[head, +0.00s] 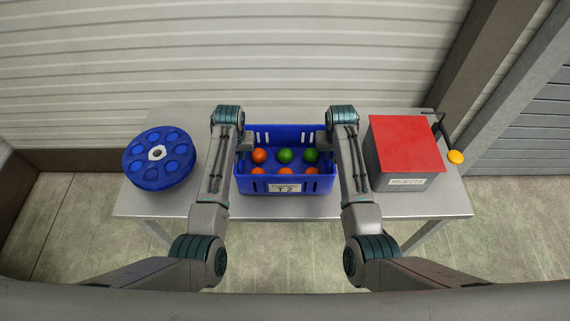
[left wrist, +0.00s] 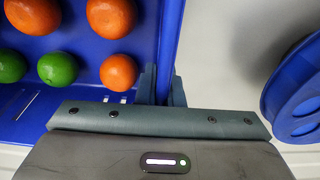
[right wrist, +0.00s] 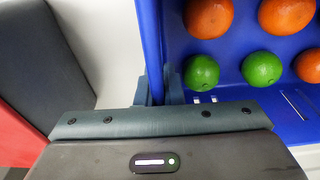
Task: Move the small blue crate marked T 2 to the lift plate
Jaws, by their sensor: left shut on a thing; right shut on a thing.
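The small blue crate (head: 311,183) marked T 2 is at the middle of the grey table, with several orange and green fruits inside. My left gripper (head: 240,143) is shut on its left wall, and my right gripper (head: 328,143) is shut on its right wall. In the left wrist view the crate wall (left wrist: 171,40) runs between the fingers (left wrist: 161,88). In the right wrist view the opposite wall (right wrist: 151,40) sits between the fingers (right wrist: 159,88). I cannot tell whether the crate touches the table. No lift plate can be made out.
A round blue disc with holes (head: 150,176) lies on the table (head: 350,206) at the left. A box marked REJECTS with a red lid (head: 404,142) stands at the right, beside a crank with a yellow knob (head: 455,157). A ribbed wall (head: 280,50) is behind.

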